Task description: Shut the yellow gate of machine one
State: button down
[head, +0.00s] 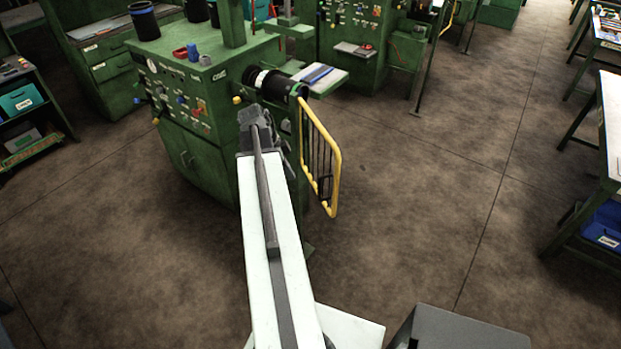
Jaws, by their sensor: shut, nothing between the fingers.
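The yellow gate (335,158) is a barred frame that hangs at the right side of a green machine (205,75). It stands out from the machine toward me, swung open, with open floor to its right. My gripper (254,112) is at the end of my white arm, in front of the machine and to the left of the gate. It appears apart from the gate and holds nothing. My arm hides part of the machine's front and side, and the gripper's fingertips are hard to make out.
A black cylinder (277,84) sticks out of the machine above the gate, beside a small tray (318,77). More green machines stand behind. A table (611,130) with a blue bin (604,226) is at the right edge. The brown floor (430,190) right of the gate is clear.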

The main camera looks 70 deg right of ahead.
jog(key=s+d+f+b, duration=0.4)
jog(key=s+f+b, duration=0.2)
jog(key=f+b, duration=0.3)
jog(key=shift+s+f, duration=0.15)
jog(key=shift+f, duration=0.15)
jog(key=shift+s, duration=0.1)
